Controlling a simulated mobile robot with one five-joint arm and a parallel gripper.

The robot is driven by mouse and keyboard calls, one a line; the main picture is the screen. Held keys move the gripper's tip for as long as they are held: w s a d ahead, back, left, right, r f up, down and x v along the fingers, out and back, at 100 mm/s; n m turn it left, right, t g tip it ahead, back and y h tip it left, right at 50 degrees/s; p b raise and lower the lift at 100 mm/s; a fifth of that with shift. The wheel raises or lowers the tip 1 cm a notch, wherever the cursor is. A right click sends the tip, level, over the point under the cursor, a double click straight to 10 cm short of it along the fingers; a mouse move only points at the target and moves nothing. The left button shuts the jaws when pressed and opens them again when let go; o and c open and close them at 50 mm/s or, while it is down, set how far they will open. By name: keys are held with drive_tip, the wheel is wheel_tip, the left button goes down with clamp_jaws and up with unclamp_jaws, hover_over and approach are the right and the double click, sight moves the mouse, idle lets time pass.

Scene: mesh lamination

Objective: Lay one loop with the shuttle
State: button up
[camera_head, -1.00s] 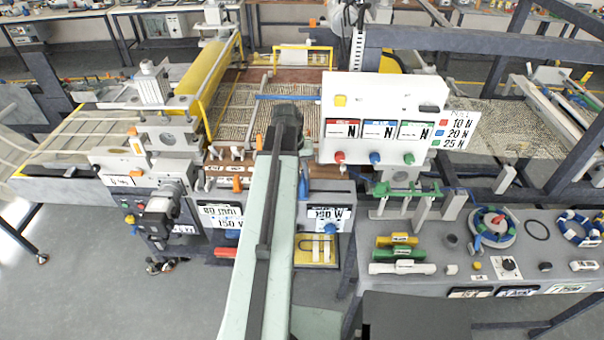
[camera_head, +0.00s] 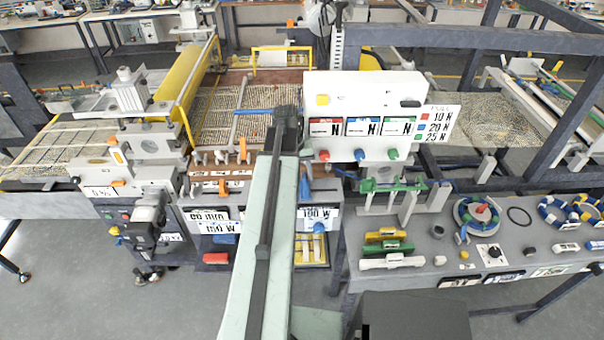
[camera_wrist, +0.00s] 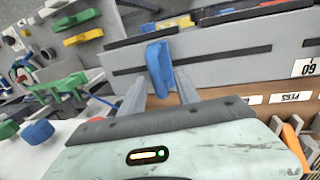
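My gripper (camera_wrist: 163,75) appears in the wrist view with its two grey fingers on either side of a slim blue piece (camera_wrist: 160,65), which looks like the shuttle. The woven mesh (camera_head: 218,122) lies behind, on the machine bed. A row of white and orange pegs (camera_head: 242,149) stands on a brown strip at the mesh's near edge.
A white panel (camera_head: 362,92) with three N displays rises right of my arm. Yellow, green and white holders (camera_head: 388,247) lie on the grey right bench (camera_head: 425,215). A yellow roller (camera_head: 185,85) spans the mesh at left. Grey frame beams (camera_head: 450,38) stand at right.

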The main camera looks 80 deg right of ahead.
wheel_tip(320, 180, up, 8)
drive_tip(key=w+p, duration=0.1)
drive_tip(key=p, duration=0.6)
drive_tip(key=shift+w+a+f+p, duration=0.15)
drive_tip(key=shift+w+f+p, duration=0.1)
drive_tip(key=shift+p, duration=0.1)
